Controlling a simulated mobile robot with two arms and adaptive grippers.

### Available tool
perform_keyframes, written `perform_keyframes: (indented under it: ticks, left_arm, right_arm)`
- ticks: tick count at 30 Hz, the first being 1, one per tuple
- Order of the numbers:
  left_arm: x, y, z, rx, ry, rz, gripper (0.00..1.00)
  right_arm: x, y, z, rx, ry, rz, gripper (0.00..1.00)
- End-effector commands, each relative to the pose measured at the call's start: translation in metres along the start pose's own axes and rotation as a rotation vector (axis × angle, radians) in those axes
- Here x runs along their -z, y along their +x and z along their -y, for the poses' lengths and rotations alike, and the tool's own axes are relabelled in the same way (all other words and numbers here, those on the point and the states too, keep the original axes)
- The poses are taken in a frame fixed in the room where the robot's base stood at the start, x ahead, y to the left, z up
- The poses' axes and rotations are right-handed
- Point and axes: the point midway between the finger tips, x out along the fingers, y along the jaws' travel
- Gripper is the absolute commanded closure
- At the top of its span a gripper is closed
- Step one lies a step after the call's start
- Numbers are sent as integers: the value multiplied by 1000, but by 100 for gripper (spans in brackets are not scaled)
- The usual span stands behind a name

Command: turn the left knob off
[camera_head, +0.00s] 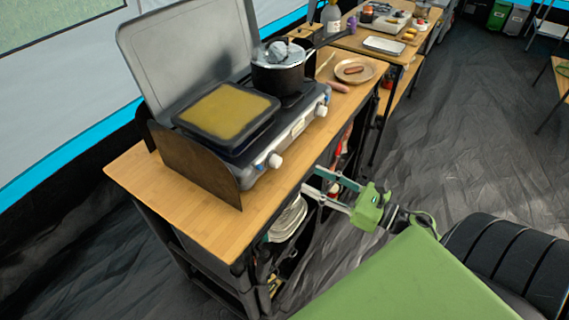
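A grey two-burner camping stove (300,126) with its lid raised stands on a wooden table. Its front has two white knobs. The left knob (275,160) is at the near left end, and the right knob (321,110) is toward the far end. The knobs' exact settings are too small to tell. My green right gripper (309,180) is in front of the table, below and to the right of the left knob. Its two fingers point left toward the table's front edge. They are apart, with nothing between them, and clear of the knob. My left gripper is not in view.
A square pan with yellow contents (226,112) sits on the near burner, and a lidded black pot (279,76) on the far one. A plate with a sausage (355,70) is beyond. The near wooden tabletop (190,215) is bare.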

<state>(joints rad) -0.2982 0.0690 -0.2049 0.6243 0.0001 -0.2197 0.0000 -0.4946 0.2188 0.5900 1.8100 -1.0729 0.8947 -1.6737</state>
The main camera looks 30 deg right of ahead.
Motion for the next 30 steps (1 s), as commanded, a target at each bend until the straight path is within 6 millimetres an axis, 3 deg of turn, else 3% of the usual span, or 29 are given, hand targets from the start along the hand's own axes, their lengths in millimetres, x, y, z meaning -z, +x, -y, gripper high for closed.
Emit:
perform_keyframes:
  ticks: [6,13,19,28,30]
  left_arm:
    - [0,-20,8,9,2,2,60]
    - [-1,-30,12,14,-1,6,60]
    - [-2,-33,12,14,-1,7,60]
    - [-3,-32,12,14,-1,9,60]
    - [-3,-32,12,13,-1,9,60]
  right_arm:
    - [-5,50,0,1,4,5,60]
    - [-3,88,0,2,7,3,60]
    - [-1,102,0,2,6,2,60]
    - [0,103,0,2,6,1,60]
    - [0,103,0,2,6,1,78]
